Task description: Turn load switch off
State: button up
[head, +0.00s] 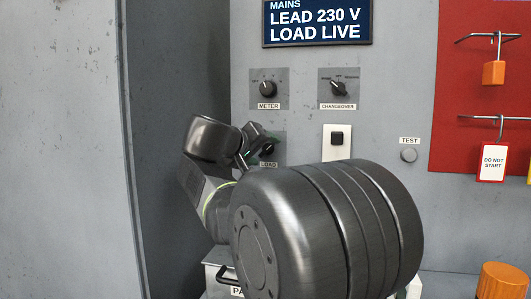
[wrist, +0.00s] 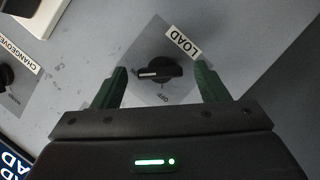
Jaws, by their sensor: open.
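The load switch (wrist: 160,71) is a black rotary knob on a grey plate labelled LOAD. In the wrist view it sits between my two green fingers, with a white mark on the left part of its bar and the word OFF by the side nearer my gripper. My gripper (wrist: 160,88) is open, with a gap on each side of the knob. In the head view the load switch (head: 268,149) is partly hidden by my gripper (head: 262,146), which is at the panel beside the LOAD label.
The METER knob (head: 267,89) is above, and the CHANGEOVER knob (head: 338,88) is up and right. The display (head: 317,23) reads LEAD 230 V, LOAD LIVE.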

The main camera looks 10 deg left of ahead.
jog(key=shift+x, duration=0.8)
jog(key=c, duration=1)
